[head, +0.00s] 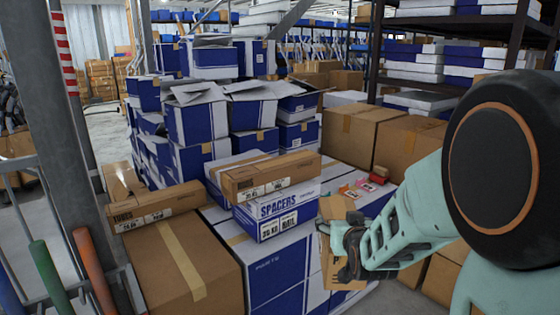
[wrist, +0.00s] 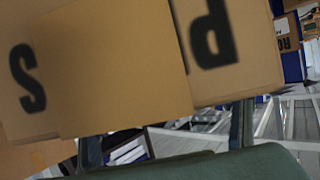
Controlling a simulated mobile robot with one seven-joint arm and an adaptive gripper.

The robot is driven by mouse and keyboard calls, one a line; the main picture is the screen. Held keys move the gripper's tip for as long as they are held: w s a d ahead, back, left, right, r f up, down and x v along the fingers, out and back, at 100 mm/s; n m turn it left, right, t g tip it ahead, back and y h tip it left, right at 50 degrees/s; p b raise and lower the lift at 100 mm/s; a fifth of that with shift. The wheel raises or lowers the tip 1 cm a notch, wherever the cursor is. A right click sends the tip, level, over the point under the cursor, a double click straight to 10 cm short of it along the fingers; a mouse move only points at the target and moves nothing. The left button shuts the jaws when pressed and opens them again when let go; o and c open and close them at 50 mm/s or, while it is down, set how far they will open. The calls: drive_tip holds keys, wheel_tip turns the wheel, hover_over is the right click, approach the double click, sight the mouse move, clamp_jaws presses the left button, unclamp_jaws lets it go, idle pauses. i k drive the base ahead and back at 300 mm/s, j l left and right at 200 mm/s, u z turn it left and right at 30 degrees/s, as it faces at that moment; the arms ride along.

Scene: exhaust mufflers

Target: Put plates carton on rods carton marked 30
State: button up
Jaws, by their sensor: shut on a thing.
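My gripper (head: 348,243) is shut on a brown carton (head: 336,210) and holds it tilted, right of the blue and white stack. In the wrist view this carton (wrist: 110,70) fills the top, with large letters P and S beside a wide tape strip; the rest of its word is hidden. A long brown carton (head: 270,177) lies on the white and blue spacers carton (head: 277,214); its small print is hard to read in the head view. A brown carton with the letters RO (wrist: 287,42) shows at the wrist view's right edge. The held carton is apart from the long one.
A tubes carton (head: 155,207) lies on a large taped carton (head: 185,265) at left. Small red and orange items (head: 362,187) lie behind my gripper. Large brown cartons (head: 375,135) stand at back right, and tall blue and white stacks (head: 195,120) at back left.

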sight(274, 163)
drive_tip(key=i+j+z, duration=0.35)
drive_tip(key=j, duration=0.2)
drive_tip(key=i+j+z, duration=0.35)
drive_tip(key=j, duration=0.35)
